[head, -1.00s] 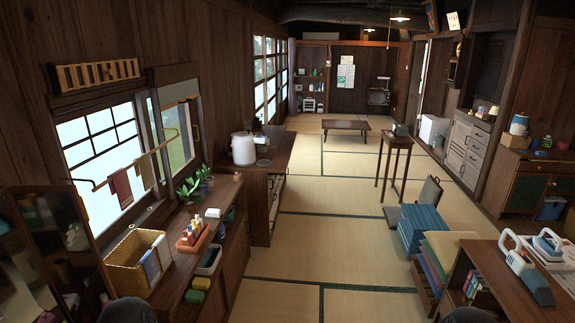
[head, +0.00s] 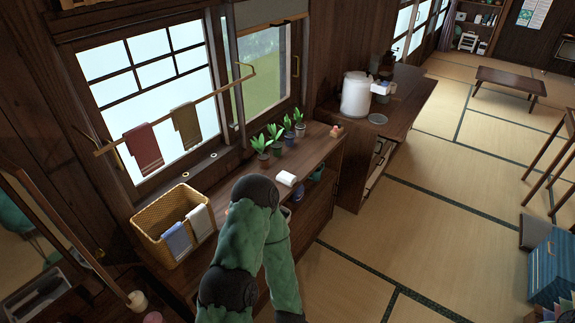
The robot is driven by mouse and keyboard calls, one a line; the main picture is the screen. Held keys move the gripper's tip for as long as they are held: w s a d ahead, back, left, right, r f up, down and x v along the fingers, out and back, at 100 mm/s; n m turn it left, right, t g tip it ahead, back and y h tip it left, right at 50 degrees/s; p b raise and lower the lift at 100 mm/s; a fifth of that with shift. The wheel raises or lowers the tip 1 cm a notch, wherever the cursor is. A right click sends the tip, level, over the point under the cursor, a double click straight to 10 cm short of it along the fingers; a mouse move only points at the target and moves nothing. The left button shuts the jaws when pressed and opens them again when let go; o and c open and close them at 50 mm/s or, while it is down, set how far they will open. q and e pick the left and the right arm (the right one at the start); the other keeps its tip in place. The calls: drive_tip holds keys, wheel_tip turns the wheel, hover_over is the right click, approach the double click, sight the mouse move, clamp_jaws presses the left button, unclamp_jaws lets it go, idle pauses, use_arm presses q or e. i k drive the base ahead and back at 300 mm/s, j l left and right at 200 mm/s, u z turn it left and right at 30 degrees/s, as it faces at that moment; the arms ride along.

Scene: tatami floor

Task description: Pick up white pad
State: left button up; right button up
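A small white block-like item (head: 286,178), which looks like the white pad, lies on the wooden counter (head: 322,150) below the window, just in front of the potted plants. One of my arms, green with black joints, rises from the bottom centre and bends at the top, just left of and below the white item. The arm covers part of the counter. No gripper fingers show in the head view. I cannot tell whether the arm touches anything.
A wicker basket (head: 160,214) with cloths stands left of the arm. Several potted plants (head: 275,138) line the window side. A rail with towels (head: 142,147) hangs above. A white pot (head: 355,94) stands on the farther cabinet.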

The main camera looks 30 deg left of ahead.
sight(286, 178)
drive_tip(key=i+l+u, duration=0.1)
drive_tip(key=i+u, duration=0.2)
drive_tip(key=u, duration=0.15)
drive_tip(key=i+l+u, duration=0.15)
drive_tip(key=i+u, duration=0.15)
drive_tip(key=u, duration=0.15)
drive_tip(key=i+l+u, duration=0.25)
drive_tip(key=u, duration=0.2)
drive_tip(key=i+l+u, duration=0.2)
drive_tip(key=l+u, duration=0.25)
drive_tip(key=j, duration=0.1)
